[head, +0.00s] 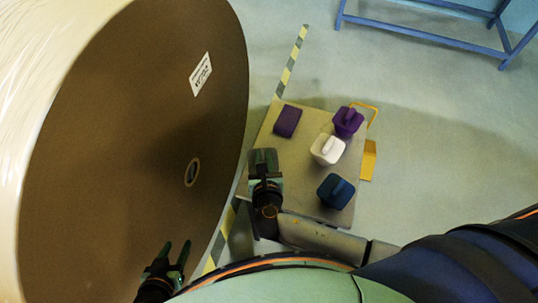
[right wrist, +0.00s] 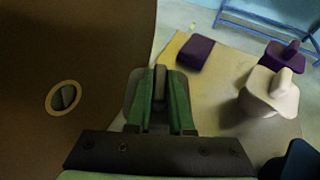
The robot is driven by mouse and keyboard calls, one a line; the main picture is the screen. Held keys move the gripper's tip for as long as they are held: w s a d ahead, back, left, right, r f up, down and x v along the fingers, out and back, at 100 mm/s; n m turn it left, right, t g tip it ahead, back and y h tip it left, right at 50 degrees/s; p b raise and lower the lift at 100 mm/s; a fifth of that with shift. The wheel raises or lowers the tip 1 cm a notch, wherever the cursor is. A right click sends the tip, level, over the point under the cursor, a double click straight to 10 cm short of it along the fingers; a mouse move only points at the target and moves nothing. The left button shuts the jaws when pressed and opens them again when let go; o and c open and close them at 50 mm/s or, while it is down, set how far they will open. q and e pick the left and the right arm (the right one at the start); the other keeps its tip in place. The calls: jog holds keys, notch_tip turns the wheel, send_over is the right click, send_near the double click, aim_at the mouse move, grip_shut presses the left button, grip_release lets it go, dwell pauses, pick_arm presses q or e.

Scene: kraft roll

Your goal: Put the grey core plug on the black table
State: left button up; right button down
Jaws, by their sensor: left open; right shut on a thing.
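My right gripper (head: 265,172) is shut on the grey core plug (right wrist: 160,76). In the right wrist view the plug's upright grip sits between the green fingers, with part of its rounded body behind them. In the head view the plug is over the left edge of a low tan-topped table (head: 304,118), and the gripper hides part of it; I cannot tell whether it touches the top. My left gripper (head: 177,247) is open and empty in front of the big brown roll's face. No black tabletop shows in these views.
On the tan top are a purple block (head: 287,121), a purple plug (head: 348,121), a white plug (head: 327,149) and a dark blue plug (head: 336,190). The large kraft roll (head: 120,130), with a ringed core opening (head: 192,172), stands left. A blue frame (head: 430,38) is behind.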

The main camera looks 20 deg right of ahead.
jog(key=shift+f, duration=0.15)
pick_arm(q)
jog(key=shift+w+d+f, duration=0.2)
jog(key=shift+w, duration=0.05)
pick_arm(e)
jog(key=c, duration=0.8)
grip_release()
